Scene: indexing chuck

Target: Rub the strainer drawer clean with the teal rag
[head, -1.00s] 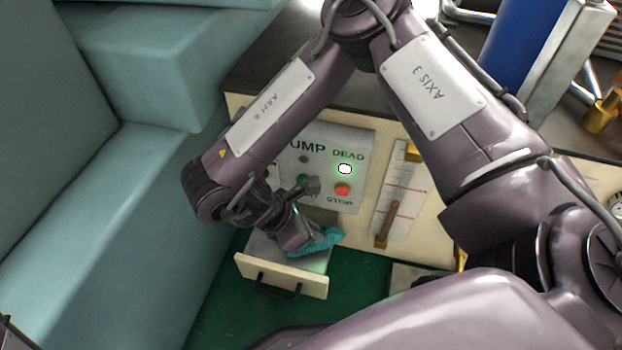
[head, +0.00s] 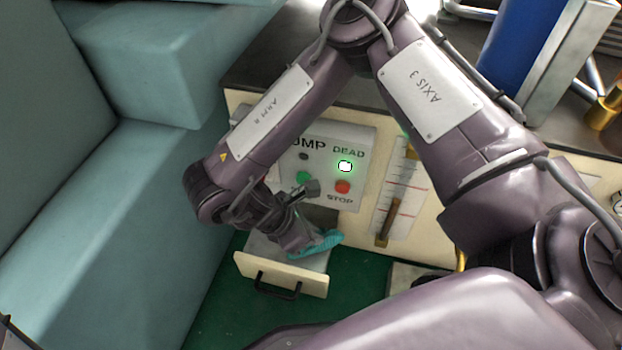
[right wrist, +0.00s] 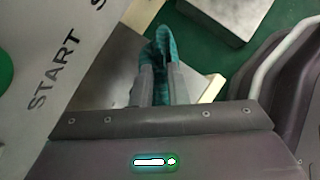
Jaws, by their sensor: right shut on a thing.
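The strainer drawer (head: 280,276) stands pulled out below the pump panel, with a cream front and a black handle. Its grey metal surface (right wrist: 110,75) shows in the right wrist view. My right gripper (head: 308,247) is over the drawer, shut on the teal rag (head: 328,241). In the right wrist view the rag (right wrist: 163,50) is pinched between the two fingers and sticks out beyond them, over the drawer. Whether the rag touches the metal is hard to tell. Part of the drawer is hidden under the gripper. My left gripper is not in view.
The pump panel (head: 360,140) with a green and a red button and a lit green lamp is right behind my right wrist. A gauge with a brass slider (head: 386,222) is to its right. Teal padded blocks (head: 100,230) bound the left. Green floor (head: 345,290) is clear.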

